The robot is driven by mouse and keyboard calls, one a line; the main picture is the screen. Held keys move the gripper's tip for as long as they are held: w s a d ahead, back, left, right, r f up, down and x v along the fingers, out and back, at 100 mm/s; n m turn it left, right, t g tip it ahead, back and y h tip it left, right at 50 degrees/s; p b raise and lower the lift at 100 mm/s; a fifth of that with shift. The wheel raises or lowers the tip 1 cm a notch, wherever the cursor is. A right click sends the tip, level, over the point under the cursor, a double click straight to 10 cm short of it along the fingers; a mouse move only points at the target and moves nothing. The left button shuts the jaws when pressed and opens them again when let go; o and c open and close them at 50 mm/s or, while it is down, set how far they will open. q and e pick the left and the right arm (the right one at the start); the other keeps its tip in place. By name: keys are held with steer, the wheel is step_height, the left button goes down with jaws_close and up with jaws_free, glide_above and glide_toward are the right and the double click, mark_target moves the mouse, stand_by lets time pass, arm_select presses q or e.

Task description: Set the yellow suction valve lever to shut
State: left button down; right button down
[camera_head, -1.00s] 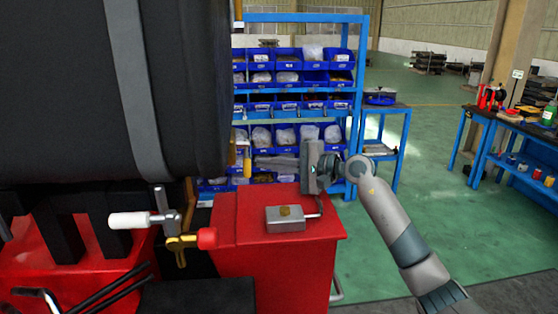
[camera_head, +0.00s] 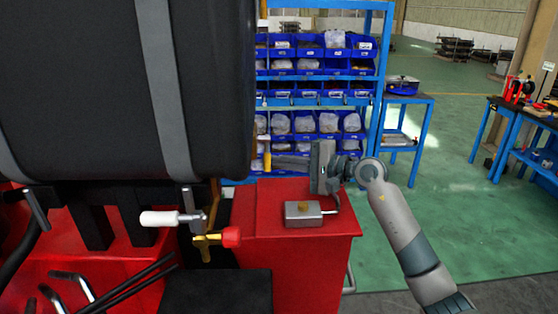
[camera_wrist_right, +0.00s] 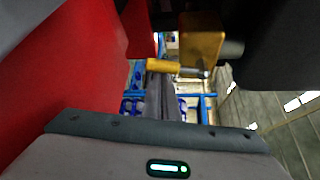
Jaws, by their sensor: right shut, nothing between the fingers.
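The yellow lever handle (camera_head: 267,160) stands upright beside the lower right side of the black tank in the head view. In the right wrist view the yellow handle (camera_wrist_right: 163,66) lies roughly horizontal, joined by a metal stem to a yellow valve body (camera_wrist_right: 201,42). My right gripper (camera_head: 274,161) reaches in from the right above the red cabinet, its fingers shut and empty. The fingertips (camera_wrist_right: 160,76) are at or very near the handle; I cannot tell whether they touch. My left gripper is not in view.
The black tank (camera_head: 195,90) fills the upper left. Below it are a white-handled lever (camera_head: 160,218) and a brass valve with a red knob (camera_head: 231,237). A small metal box (camera_head: 303,219) sits on the red cabinet (camera_head: 300,255). Blue bin shelves (camera_head: 330,68) stand behind; open floor lies right.

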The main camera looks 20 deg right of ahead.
steer(key=shift+s+r+m+g, duration=0.1)
steer(key=shift+s+m+g, duration=0.2)
steer(key=shift+m+g, duration=0.15)
stand_by(0.5)
steer(key=shift+s+a+r+m+g+h+p, duration=0.15)
steer(key=shift+s+m+g+h+p, duration=0.15)
steer(key=shift+m, duration=0.25)
steer(key=shift+s+a+r+m+g+h+p, duration=0.1)
steer(key=shift+s+r+m+g+p, duration=0.05)
steer(key=shift+s+m+g, duration=0.3)
steer(key=shift+s+a+r+m+g, duration=0.1)
steer(key=shift+s+r+m+g, duration=0.3)
steer(key=shift+m, duration=0.2)
steer(key=shift+s+a+r+m+g, duration=0.15)
steer(key=shift+s+m+g, duration=0.15)
steer(key=shift+m+g, duration=0.25)
steer(key=shift+s+a+r+m+g+y+p, duration=0.15)
steer(key=shift+s+r+m+g, duration=0.15)
steer(key=shift+r+m+g, duration=0.4)
steer(key=shift+s+r+m+g+y+p, duration=0.2)
steer(key=shift+r+m+g, duration=0.3)
steer(key=shift+m+g, duration=0.35)
steer(key=shift+s+a+r+m+g+y+p, duration=0.1)
steer(key=shift+s+r+m+g, duration=0.25)
steer(key=shift+r+m+g, duration=0.35)
steer(key=shift+f, duration=0.1)
steer(key=shift+f, duration=0.15)
